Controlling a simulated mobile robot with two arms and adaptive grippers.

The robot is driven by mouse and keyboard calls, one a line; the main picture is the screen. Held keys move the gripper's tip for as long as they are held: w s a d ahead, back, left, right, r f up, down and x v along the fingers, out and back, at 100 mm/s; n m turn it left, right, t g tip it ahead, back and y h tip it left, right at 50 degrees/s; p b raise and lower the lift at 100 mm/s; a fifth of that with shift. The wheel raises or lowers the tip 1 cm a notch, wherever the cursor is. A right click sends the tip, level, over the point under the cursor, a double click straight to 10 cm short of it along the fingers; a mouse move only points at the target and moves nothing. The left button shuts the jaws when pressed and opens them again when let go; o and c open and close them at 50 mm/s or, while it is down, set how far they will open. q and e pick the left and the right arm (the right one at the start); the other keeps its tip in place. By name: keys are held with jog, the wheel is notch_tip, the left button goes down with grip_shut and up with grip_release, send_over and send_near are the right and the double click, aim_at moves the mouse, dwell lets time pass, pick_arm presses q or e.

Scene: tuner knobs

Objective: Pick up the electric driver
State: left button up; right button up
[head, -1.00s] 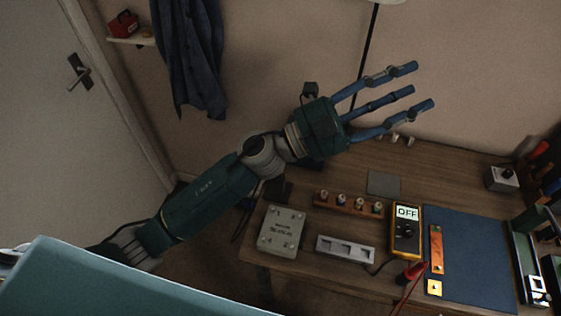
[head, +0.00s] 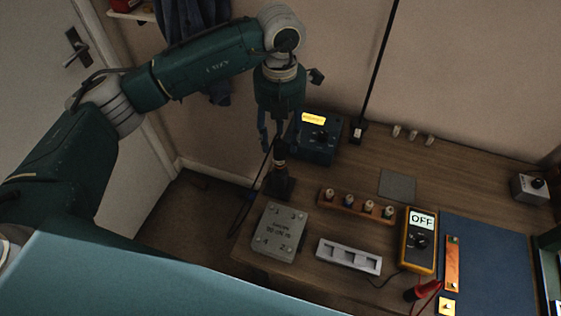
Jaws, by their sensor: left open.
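My left gripper (head: 277,142) hangs down from the bent left arm at the back left of the workbench, its blue fingers pointing downward. It is open. A dark upright object (head: 279,182) with a brownish upper part stands just below the fingers at the bench's left edge; it looks like the electric driver in a stand, but it is partly covered and too dark to be sure. The fingers are over or beside its top; I cannot tell whether they touch it. My right gripper is not in view.
A dark blue box with a yellow label (head: 319,137) stands close right of the gripper. In front are a wooden rack of small knobs (head: 350,209), a grey plate box (head: 279,232), a grey slotted tray (head: 348,257) and a yellow meter reading OFF (head: 419,241). The bench middle (head: 450,180) is fairly clear.

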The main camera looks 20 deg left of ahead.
aim_at(280, 162)
pick_arm(q)
notch_tip(280, 162, down, 4)
jog(key=shift+p, duration=0.55)
jog(key=shift+s+f+p, duration=0.15)
jog(key=shift+f+p, duration=0.15)
jog(key=shift+p, duration=0.05)
jog(key=f+p, duration=0.2)
jog(key=f, duration=0.1)
jog(key=shift+s+d+f, duration=0.1)
jog(key=shift+s+f, duration=0.1)
jog(key=shift+f, duration=0.6)
jog(key=shift+w, duration=0.1)
jog(key=shift+c, duration=0.3)
grip_shut()
